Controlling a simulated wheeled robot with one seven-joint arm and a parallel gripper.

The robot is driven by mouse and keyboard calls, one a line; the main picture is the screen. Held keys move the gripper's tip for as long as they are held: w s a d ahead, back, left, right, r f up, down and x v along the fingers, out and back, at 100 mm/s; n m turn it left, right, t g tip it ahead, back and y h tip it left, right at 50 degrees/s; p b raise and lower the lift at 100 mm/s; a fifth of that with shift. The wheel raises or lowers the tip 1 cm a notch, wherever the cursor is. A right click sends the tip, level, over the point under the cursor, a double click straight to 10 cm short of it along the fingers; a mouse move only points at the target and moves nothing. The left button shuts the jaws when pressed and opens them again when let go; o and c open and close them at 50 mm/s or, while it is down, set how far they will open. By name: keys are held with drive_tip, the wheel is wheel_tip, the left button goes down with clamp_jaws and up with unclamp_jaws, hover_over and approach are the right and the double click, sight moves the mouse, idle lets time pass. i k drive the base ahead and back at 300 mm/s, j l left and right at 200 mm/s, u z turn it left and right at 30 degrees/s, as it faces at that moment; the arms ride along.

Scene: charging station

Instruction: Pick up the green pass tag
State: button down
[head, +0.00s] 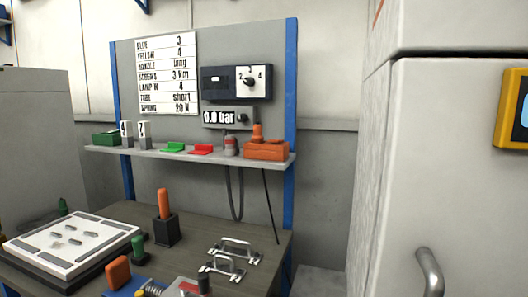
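A small green tag (174,147) lies on the grey shelf (120,152) of the workstation, near the middle of its length. It looks like a low piece with a raised back part. A similar red tag (202,149) sits just to its right, with a small gap between them. No text can be read on either tag. My gripper does not show in the head view.
Also on the shelf are a green box (106,138), numbered blocks (143,137), a grey-red bottle (231,146) and an orange box (266,151). Below, the workbench (195,235) holds wire handles, an orange-handled tool and a white tray. A grey cabinet (445,180) stands right.

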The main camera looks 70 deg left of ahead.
sight(173, 147)
drive_tip(key=u, duration=2.3)
